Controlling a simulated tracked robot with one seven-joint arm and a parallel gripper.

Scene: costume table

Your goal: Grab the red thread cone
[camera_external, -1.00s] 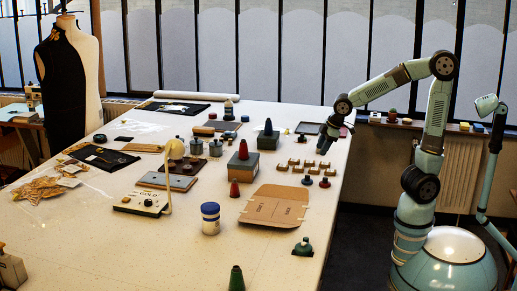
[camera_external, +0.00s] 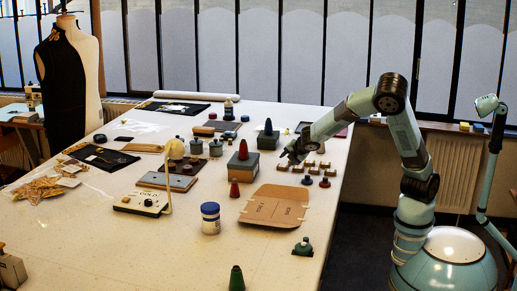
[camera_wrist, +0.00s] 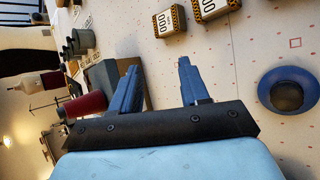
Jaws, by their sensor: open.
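A dark red thread cone (camera_external: 243,150) stands on a grey-green box (camera_external: 240,166) in the middle of the table. A second red cone (camera_external: 235,189) stands on the table in front of that box. My gripper (camera_external: 288,154) is open and empty, above the table to the right of the box. In the wrist view, a red cone (camera_wrist: 84,106) shows left of my gripper (camera_wrist: 158,78), outside the fingers, next to a grey box (camera_wrist: 104,74). The left finger hides part of the box. I cannot tell which red cone this is.
A dark cone (camera_external: 268,125) stands on a green box (camera_external: 268,141) behind. Several small labelled blocks (camera_external: 310,166) lie right of my gripper, with small spools (camera_external: 307,180) nearby. A flat cardboard piece (camera_external: 275,207) and a white-blue jar (camera_external: 210,218) are nearer the front.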

